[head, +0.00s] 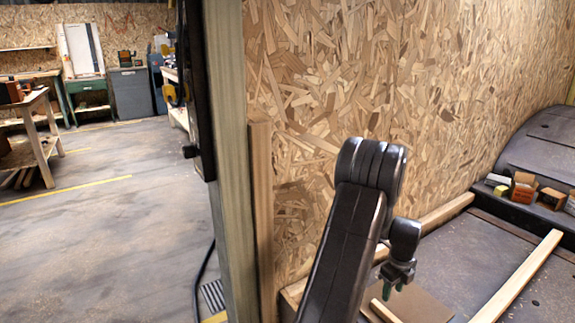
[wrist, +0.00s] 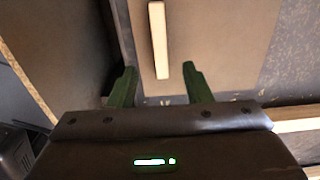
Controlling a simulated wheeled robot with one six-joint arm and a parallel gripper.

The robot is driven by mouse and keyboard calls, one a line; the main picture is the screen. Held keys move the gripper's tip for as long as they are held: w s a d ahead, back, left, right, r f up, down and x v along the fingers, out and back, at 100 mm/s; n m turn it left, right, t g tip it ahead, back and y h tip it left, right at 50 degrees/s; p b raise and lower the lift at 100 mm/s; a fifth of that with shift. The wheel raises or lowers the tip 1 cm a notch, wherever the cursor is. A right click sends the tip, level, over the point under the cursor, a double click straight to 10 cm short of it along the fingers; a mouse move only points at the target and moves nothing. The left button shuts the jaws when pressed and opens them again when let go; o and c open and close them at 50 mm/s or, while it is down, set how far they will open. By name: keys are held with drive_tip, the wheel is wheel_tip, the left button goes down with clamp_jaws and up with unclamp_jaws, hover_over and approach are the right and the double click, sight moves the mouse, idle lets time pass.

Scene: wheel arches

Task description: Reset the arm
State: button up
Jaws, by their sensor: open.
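My arm rises from the bottom middle of the head view and bends over at its top. My gripper (head: 393,287) hangs below the bend, pointing down, with green fingers. The same board shows in the head view (head: 425,308), partly hidden by my arm.
An OSB wall (head: 440,90) runs behind my arm. A long wooden batten (head: 520,275) lies on the dark floor at right. Small boxes (head: 524,186) sit by the dark wheel arch (head: 540,145). A wooden post (head: 228,150) stands left; open workshop floor (head: 110,210) lies beyond.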

sight(387, 313)
wheel_tip(387, 313, down, 9)
drive_tip(key=b, duration=0.2)
drive_tip(key=shift+b, duration=0.35)
drive_tip(key=shift+r+p, duration=0.85)
drive_tip(key=shift+r, duration=0.3)
